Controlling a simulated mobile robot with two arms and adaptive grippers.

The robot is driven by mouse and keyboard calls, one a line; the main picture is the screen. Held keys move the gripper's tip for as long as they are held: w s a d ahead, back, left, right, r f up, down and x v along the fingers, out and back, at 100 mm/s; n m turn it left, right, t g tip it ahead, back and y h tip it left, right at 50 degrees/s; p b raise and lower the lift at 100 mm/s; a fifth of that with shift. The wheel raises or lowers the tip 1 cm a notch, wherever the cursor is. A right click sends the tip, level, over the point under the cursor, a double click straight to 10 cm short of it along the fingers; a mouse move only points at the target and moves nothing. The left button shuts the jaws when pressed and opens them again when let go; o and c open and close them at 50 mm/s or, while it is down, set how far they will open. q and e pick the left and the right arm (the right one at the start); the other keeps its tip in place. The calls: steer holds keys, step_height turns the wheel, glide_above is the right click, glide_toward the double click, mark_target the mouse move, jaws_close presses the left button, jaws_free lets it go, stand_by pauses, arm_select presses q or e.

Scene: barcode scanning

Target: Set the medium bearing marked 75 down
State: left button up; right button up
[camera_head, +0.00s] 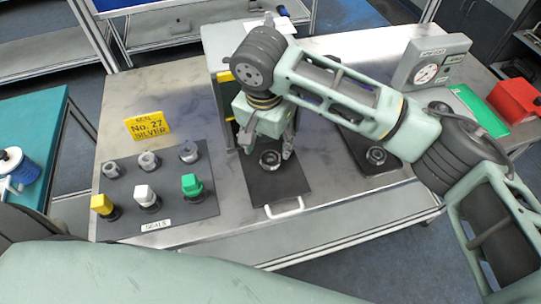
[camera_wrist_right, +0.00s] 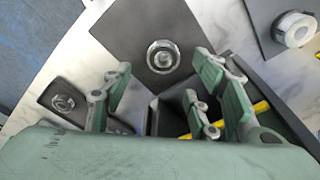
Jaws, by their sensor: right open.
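A round metal bearing (camera_head: 270,159) lies flat on a black plate with a white handle (camera_head: 278,186), in the middle of the bench. It also shows in the right wrist view (camera_wrist_right: 163,56) as a silver ring with a dark middle; no marking on it is legible. My right gripper (camera_head: 267,152) is open just above the bearing, with fingers apart on either side in the head view. A second bearing (camera_head: 376,155) lies on a dark plate further right, under my right arm. My left gripper is not in view.
A dark board (camera_head: 200,205) labelled SEALS on the left holds grey rings and yellow, white and green blocks. A yellow sign (camera_head: 147,126) reads "SEAL No. 27 SILVER". A grey dial device (camera_head: 430,66), green sheet (camera_head: 480,107) and red box (camera_head: 515,99) stand at the right.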

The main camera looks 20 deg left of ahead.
mark_target(272, 160)
step_height(272, 160, down, 3)
steer(key=shift+w+d+r, duration=0.1)
steer(key=shift+w+r, duration=0.05)
steer(key=shift+r, duration=0.05)
steer(key=f, duration=0.2)
steer(key=f+p, duration=0.1)
steer(key=shift+w+f, duration=0.25)
steer(key=shift+f, duration=0.15)
steer(key=shift+c, duration=0.5)
steer(key=c, duration=1.1)
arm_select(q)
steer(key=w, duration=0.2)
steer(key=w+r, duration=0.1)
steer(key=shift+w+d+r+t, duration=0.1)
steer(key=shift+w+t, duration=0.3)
arm_select(e)
jaws_close()
